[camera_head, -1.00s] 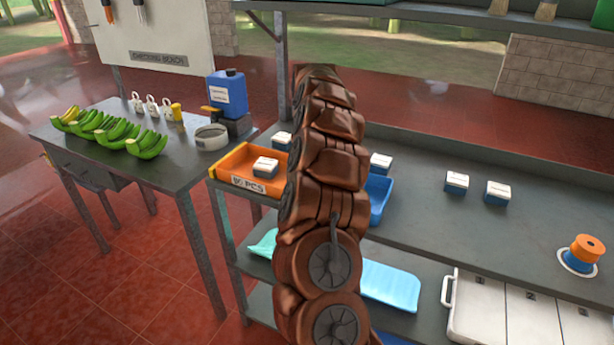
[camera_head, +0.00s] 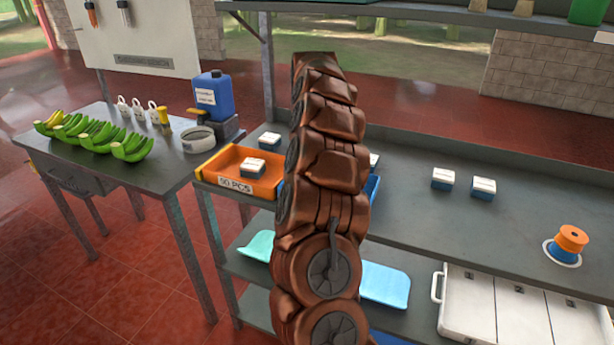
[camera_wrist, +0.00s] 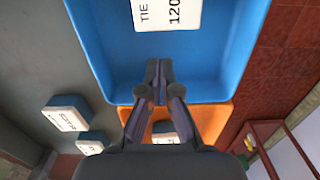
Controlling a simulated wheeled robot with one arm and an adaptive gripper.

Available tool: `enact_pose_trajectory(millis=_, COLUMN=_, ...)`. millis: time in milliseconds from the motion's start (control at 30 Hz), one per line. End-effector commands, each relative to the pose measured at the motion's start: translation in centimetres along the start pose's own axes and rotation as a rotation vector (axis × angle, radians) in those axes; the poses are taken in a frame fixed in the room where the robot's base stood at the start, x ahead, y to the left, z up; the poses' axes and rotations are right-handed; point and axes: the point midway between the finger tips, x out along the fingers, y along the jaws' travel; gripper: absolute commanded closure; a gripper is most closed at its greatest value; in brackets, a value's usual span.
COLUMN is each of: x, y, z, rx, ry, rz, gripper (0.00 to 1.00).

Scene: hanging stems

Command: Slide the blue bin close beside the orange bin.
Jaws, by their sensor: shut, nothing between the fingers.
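The orange bin (camera_head: 208,172) sits at the left end of the workbench, with a small white-topped box in it and a paper label on its front. The blue bin (camera_head: 374,188) is mostly hidden behind my arm in the head view; only its right edge shows. In the wrist view the blue bin (camera_wrist: 225,60) fills the upper middle and holds a white printed card. The orange bin (camera_wrist: 213,122) shows just below its rim. My gripper (camera_wrist: 153,68) is shut and empty, its tips over the blue bin's interior near that rim. I cannot tell whether it touches the bin.
Small blue-and-white boxes (camera_head: 443,179) stand on the bench to the right, and others (camera_wrist: 67,115) show left in the wrist view. An orange spool (camera_head: 571,239) sits at the far right. A side table (camera_head: 165,165) with bananas stands left.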

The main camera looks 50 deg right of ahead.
Motion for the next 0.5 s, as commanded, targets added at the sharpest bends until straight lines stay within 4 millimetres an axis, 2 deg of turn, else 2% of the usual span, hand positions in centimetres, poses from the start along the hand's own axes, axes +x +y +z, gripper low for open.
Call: enact_pose_trajectory(millis=500, x=-5.6, y=0.0, z=-0.1, rx=0.0, ry=0.0, rz=0.002, gripper=1.0)
